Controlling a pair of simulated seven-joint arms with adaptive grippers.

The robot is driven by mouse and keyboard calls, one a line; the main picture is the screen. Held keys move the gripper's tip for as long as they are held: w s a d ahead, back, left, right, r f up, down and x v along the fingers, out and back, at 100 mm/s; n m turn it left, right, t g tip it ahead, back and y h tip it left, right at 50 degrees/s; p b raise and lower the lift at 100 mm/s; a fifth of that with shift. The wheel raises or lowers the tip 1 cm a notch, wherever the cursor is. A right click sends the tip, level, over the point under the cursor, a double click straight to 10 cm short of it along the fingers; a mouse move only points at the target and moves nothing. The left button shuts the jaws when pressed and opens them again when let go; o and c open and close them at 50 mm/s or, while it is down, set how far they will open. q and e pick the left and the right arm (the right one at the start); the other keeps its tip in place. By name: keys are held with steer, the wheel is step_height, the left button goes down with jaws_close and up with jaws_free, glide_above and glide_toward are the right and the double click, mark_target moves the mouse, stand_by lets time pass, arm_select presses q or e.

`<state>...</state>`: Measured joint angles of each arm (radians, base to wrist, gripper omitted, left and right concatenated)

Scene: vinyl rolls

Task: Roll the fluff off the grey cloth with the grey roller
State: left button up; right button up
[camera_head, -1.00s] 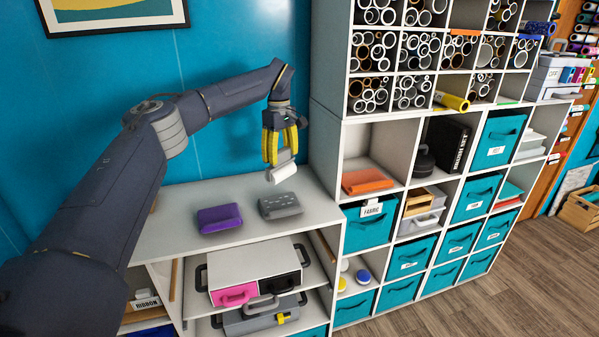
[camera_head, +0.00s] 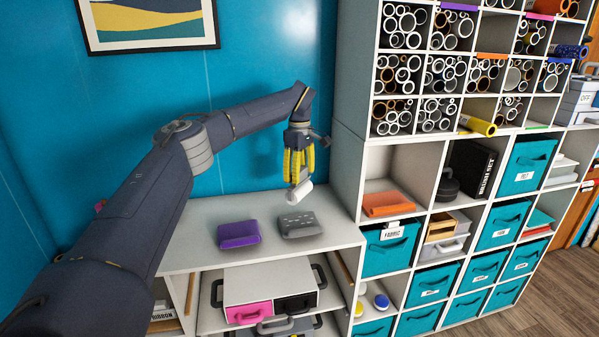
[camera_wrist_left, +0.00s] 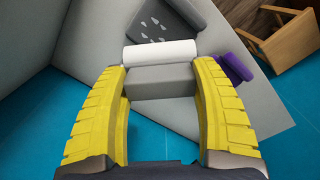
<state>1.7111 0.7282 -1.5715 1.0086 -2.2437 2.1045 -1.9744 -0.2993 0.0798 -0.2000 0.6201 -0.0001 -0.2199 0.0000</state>
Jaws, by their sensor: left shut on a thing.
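My left gripper (camera_head: 298,177) is shut on the grey roller; the roller's grey body (camera_wrist_left: 160,82) lies between the yellow fingers in the left wrist view. Its white roll (camera_head: 299,191) faces away from the palm, above the grey cloth. The grey cloth (camera_head: 300,229) is folded on the white counter and bears pale fluff spots (camera_wrist_left: 153,28). In the left wrist view the cloth (camera_wrist_left: 176,31) shows just beyond the white roll. My right gripper is not in view.
A purple folded cloth (camera_head: 239,234) lies left of the grey cloth on the counter (camera_head: 185,247). A white shelf unit (camera_head: 345,160) stands close on the right, with an orange cloth (camera_head: 388,204) and teal bins. A blue wall is behind. The counter's left part is clear.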

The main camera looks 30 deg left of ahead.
arm_select(q)
steer(key=shift+f, duration=3.1)
steer(key=shift+f, duration=1.5)
steer(key=shift+w+d, duration=1.25)
steer(key=shift+w, duration=0.05)
steer(key=shift+s+a, duration=2.5)
steer(key=shift+s, duration=0.15)
